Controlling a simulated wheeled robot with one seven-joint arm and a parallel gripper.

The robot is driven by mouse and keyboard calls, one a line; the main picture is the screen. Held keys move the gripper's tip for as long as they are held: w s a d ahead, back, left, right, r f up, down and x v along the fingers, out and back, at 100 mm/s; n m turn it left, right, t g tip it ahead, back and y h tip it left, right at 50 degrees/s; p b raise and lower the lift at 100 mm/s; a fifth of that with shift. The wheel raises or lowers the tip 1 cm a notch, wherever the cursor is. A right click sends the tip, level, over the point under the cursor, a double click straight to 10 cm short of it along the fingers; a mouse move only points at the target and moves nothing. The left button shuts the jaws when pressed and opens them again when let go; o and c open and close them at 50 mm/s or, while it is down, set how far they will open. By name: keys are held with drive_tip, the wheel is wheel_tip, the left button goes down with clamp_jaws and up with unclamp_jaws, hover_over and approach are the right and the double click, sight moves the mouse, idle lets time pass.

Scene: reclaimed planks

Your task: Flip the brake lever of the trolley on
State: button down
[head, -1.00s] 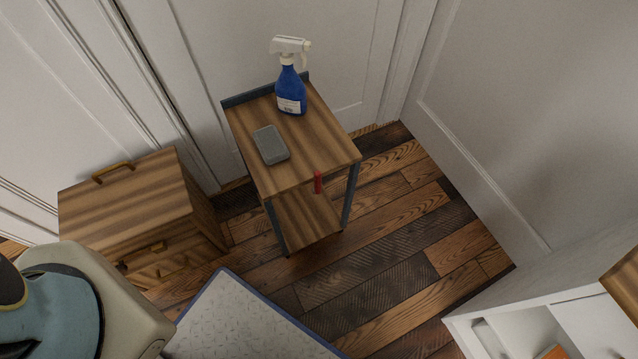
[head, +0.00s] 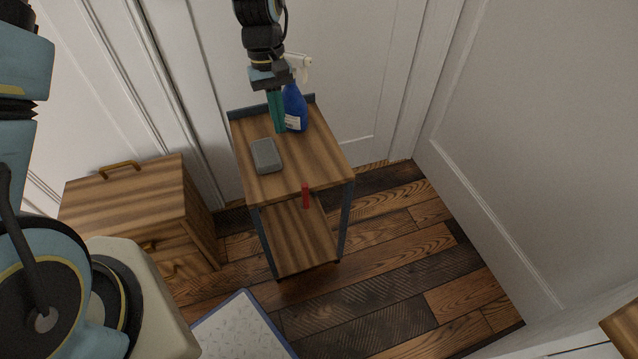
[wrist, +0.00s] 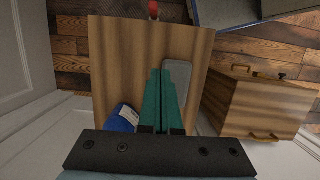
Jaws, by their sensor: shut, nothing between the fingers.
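The trolley (head: 318,160) is a two-shelf cart with a striped wooden top and dark metal legs, standing against the white panelled wall. Its red brake lever (head: 306,196) is at the front edge of the top, and it also shows at the top of the wrist view (wrist: 153,10). My gripper (head: 279,130) has green fingers, shut and empty, pointing down over the back of the trolley top. It is beside the spray bottle and well behind the lever. Whether the fingertips touch the top cannot be told.
A blue spray bottle (head: 295,108) and a grey block (head: 266,156) are on the trolley top. A wooden drawer cabinet (head: 125,205) stands to the left. A pale mat (head: 240,332) lies in front. The plank floor (head: 400,255) to the right is clear.

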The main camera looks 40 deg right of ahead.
sight(305, 196)
drive_tip(key=shift+s+d+f, duration=0.25)
drive_tip(key=shift+s+d, duration=0.2)
drive_tip(key=shift+s, duration=0.1)
drive_tip(key=shift+s+d+f, duration=0.25)
drive_tip(key=shift+s+d, duration=0.2)
drive_tip(key=shift+s, duration=0.1)
drive_tip(key=x, duration=0.4)
drive_tip(key=p+x, duration=0.1)
drive_tip(key=x, duration=0.4)
drive_tip(key=shift+s+a+f, duration=0.1)
drive_tip(key=shift+a+f, duration=0.15)
drive_tip(key=s, duration=0.1)
drive_tip(key=s+a+p, duration=0.1)
drive_tip(key=s, duration=0.1)
drive_tip(key=shift+f, duration=0.15)
drive_tip(key=shift+s+a, duration=0.2)
drive_tip(key=shift+s, duration=0.15)
drive_tip(key=shift+s, duration=0.1)
drive_tip(key=shift+s+a+t, duration=0.1)
drive_tip(key=shift+s+t, duration=0.05)
drive_tip(key=shift+t, duration=0.15)
